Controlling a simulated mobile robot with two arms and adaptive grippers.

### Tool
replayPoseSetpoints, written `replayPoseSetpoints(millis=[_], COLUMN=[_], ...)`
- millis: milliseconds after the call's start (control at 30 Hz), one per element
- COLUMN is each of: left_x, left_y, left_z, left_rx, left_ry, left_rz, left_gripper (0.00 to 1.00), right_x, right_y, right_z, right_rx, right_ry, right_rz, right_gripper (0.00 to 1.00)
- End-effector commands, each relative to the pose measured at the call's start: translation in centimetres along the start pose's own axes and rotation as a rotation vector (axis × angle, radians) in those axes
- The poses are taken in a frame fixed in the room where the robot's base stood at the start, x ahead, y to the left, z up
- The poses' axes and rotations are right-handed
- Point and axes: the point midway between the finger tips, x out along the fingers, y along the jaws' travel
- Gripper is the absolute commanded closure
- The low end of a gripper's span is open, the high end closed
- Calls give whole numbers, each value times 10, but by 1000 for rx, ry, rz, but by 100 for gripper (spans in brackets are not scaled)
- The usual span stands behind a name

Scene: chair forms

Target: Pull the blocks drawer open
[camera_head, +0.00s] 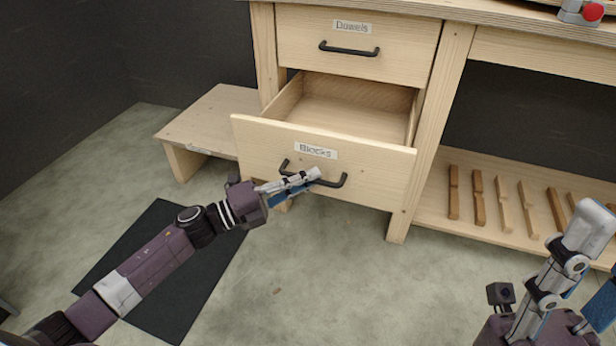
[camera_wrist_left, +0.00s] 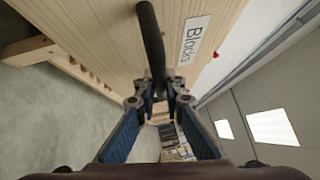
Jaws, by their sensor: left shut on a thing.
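The blocks drawer (camera_head: 250,140) is the lower drawer of the wooden bench, with a "Blocks" label on its front. In the head view it stands partly pulled out and its visible inside is bare. Its black bar handle (camera_head: 329,183) also shows in the left wrist view (camera_wrist_left: 150,38). My left gripper (camera_head: 306,177) is shut on the handle, with its fingertips (camera_wrist_left: 160,88) around the bar. My right gripper (camera_head: 590,228) is at the lower right of the head view, away from the drawer; its jaw opening is not clear.
The Dowels drawer (camera_head: 300,38) above is shut. A low wooden step (camera_head: 205,118) stands left of the bench. Several wooden pieces (camera_head: 478,197) lie on the lower shelf (camera_head: 440,205) at right. A dark mat (camera_head: 160,255) lies on the floor under my left arm.

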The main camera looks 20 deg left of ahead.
Motion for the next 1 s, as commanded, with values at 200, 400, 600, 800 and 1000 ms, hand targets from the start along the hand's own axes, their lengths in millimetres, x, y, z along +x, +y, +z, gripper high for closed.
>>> replayPoseSetpoints(millis=[200,400,600,800,1000], left_x=[0,0,0,0,-4], left_y=[0,0,0,0,0], left_z=[0,0,0,0,0], left_rx=[0,-1,-1,-1,-1], left_ry=[1,1,0,0,-1], left_rz=[0,0,0,0,1], left_gripper=[100,100,80,73,73], right_x=[-1,-2,0,1,1], right_y=[0,0,0,0,0], right_z=[2,3,2,2,0], right_rx=[1,1,0,0,-2], right_ry=[-10,-12,-5,1,1], right_rz=[2,1,-1,-3,-2], right_gripper=[60,60,60,60,60])
